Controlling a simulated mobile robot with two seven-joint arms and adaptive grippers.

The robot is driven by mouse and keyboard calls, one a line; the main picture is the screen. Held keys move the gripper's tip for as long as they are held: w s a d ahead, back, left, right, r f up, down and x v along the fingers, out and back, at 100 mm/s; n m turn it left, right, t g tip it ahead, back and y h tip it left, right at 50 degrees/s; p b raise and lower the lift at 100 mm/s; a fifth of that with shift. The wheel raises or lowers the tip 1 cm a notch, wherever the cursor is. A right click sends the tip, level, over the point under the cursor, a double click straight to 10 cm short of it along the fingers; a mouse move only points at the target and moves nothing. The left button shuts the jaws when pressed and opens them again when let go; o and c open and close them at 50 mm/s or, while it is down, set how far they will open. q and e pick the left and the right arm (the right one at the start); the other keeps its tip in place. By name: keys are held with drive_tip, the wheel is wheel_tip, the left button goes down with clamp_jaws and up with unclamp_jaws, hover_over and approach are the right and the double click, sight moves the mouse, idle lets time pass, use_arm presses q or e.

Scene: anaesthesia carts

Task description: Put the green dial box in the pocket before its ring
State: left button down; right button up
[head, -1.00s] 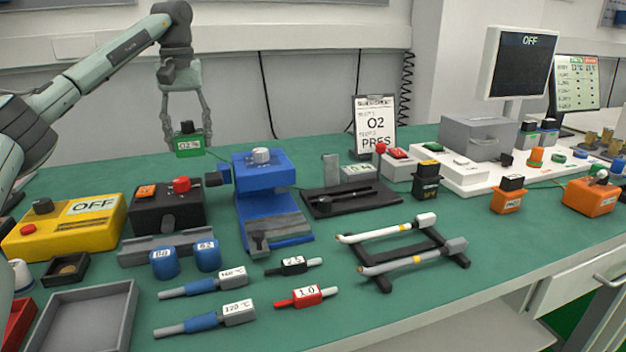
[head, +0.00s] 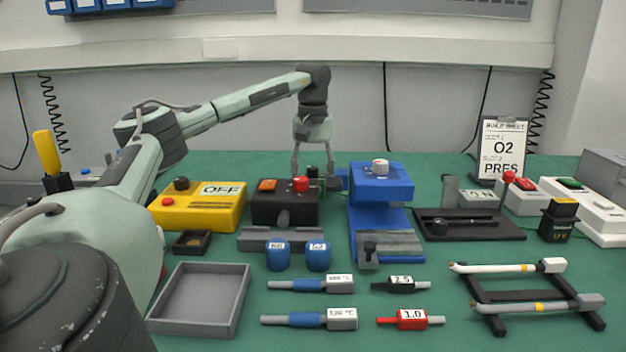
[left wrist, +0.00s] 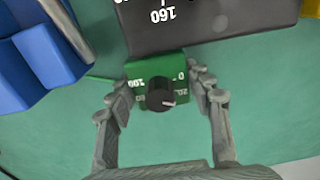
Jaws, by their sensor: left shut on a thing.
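The green dial box (left wrist: 158,66) has a black dial and white numbers on it. In the left wrist view it sits between the fingers of my left gripper (left wrist: 162,88), which is shut on it. In the head view my left gripper (head: 312,165) points down behind the black box with the red knob (head: 285,206). Only a sliver of the green dial box (head: 322,184) shows there, and I cannot tell whether it touches the table. I cannot make out the pocket or its ring. My right gripper is not in view.
The black box also shows just beyond the green box in the wrist view (left wrist: 205,25). A blue stand (head: 380,190) is close on the right and a yellow box (head: 205,212) on the left. An empty grey tray (head: 200,300) is nearer. A build sheet (head: 503,148) stands behind.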

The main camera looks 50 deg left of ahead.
use_arm(q)
drive_tip(key=c, duration=0.6)
unclamp_jaws()
drive_tip(key=shift+c, duration=0.2)
